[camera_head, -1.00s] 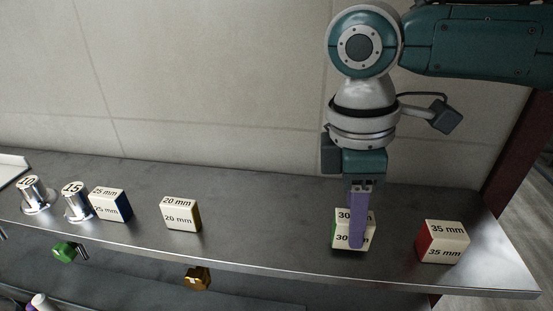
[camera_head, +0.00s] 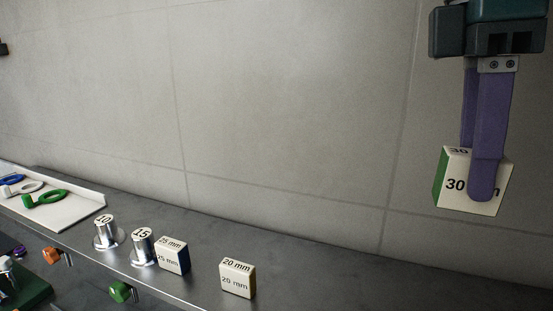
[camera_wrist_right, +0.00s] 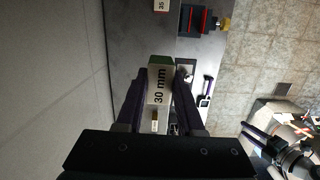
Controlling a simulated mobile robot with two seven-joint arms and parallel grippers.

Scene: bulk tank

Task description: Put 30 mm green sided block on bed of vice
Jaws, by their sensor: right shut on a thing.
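The 30 mm block (camera_head: 456,192), white with a green side, is between the purple fingers of my right gripper (camera_head: 487,180) and held up clear of the shelf, in front of the wall. The right wrist view shows the block (camera_wrist_right: 159,88) pinched between both fingers, its "30 mm" face towards the camera. My right gripper is shut on it.
The metal shelf (camera_head: 330,285) holds a 20 mm block (camera_head: 237,279), a 25 mm block (camera_head: 172,256), and cylinders marked 15 (camera_head: 143,247) and 10 (camera_head: 106,233). A white tray (camera_head: 85,207) with coloured rings is at left. Knobs, orange (camera_head: 51,256) and green (camera_head: 120,291), sit along the front edge.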

